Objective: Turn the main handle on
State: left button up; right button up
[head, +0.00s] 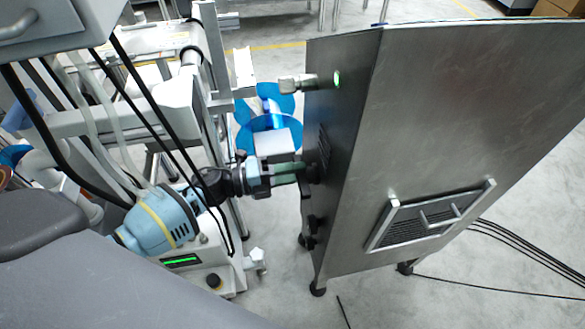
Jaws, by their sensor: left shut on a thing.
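A tall steel cabinet (440,110) stands at the right, with its narrow dark face (341,130) turned towards my left arm. My left gripper (298,172) reaches in from the left, level with the middle of this narrow face. Its greenish fingers are shut on a small dark part that sticks out of the face, seemingly a handle; the fingers mostly hide it. Higher on the same face a silver knob-like fitting (298,84) sticks out to the left. A green light (337,78) glows beside it. My right gripper is not in view.
Small dark fittings (311,222) stick out lower on the narrow face. A vent with a handled frame (430,215) is on the broad side. Blue reels (268,128) lie behind my gripper. Black cables (500,238) run over the floor at the right.

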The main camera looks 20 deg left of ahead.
pick_arm(q)
jog(key=shift+n, duration=0.6)
jog(key=shift+p, duration=0.3)
jog(key=o, duration=0.6)
jog(key=shift+o, duration=0.2)
jog(key=v, duration=0.8)
jog(key=shift+d+f, duration=0.1)
